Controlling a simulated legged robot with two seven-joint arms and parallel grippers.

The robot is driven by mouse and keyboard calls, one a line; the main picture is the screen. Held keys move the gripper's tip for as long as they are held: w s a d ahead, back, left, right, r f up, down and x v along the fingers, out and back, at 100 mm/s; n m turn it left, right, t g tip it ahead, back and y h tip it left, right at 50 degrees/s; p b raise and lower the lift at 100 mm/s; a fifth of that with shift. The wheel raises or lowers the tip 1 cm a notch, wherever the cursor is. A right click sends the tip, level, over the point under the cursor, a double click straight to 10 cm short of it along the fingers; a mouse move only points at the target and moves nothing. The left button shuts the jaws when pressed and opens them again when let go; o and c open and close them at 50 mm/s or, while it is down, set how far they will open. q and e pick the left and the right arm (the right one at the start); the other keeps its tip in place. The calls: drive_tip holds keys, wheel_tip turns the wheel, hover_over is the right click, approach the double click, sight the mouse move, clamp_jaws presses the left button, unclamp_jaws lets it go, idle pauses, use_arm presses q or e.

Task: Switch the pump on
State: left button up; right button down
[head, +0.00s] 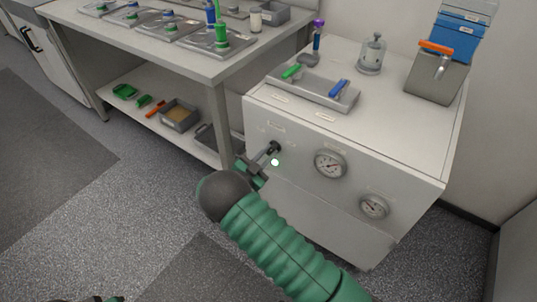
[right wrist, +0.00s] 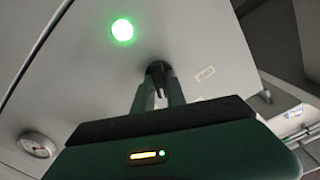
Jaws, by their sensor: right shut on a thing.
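The pump cabinet (head: 300,195) is a white box with two round gauges on its front. A black switch knob (head: 274,147) sits on the front at its left; it also shows in the right wrist view (right wrist: 158,69). My right gripper (head: 268,153) is shut on the switch knob, its fingers on both sides of it. A round lamp (head: 275,162) beside the knob glows green; in the right wrist view the lamp (right wrist: 122,30) is bright green. The knob's exact turn is partly hidden by the fingers. My left gripper cannot be made out.
Gauges (head: 331,164) and (head: 373,207) are right of the knob. A grey tray (head: 335,101), a glass vessel (head: 371,56) and a grey bin (head: 436,80) stand on top. A workbench (head: 150,45) with a lower shelf is at the left. The floor in front is clear.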

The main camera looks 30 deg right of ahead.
drive_tip(key=shift+s+a+f+m, duration=0.1)
drive_tip(key=shift+a+f+m, duration=0.15)
drive_tip(key=shift+m, duration=0.35)
drive_tip(key=c, duration=1.7)
unclamp_jaws()
drive_tip(key=o, duration=0.3)
drive_tip(key=shift+r, duration=0.15)
drive_tip(key=shift+o, duration=0.2)
drive_tip(key=shift+s+a, duration=0.1)
drive_tip(key=shift+a, duration=0.15)
drive_tip(key=p+v, duration=0.3)
drive_tip(key=v, duration=1.3)
drive_tip(key=shift+a, duration=0.1)
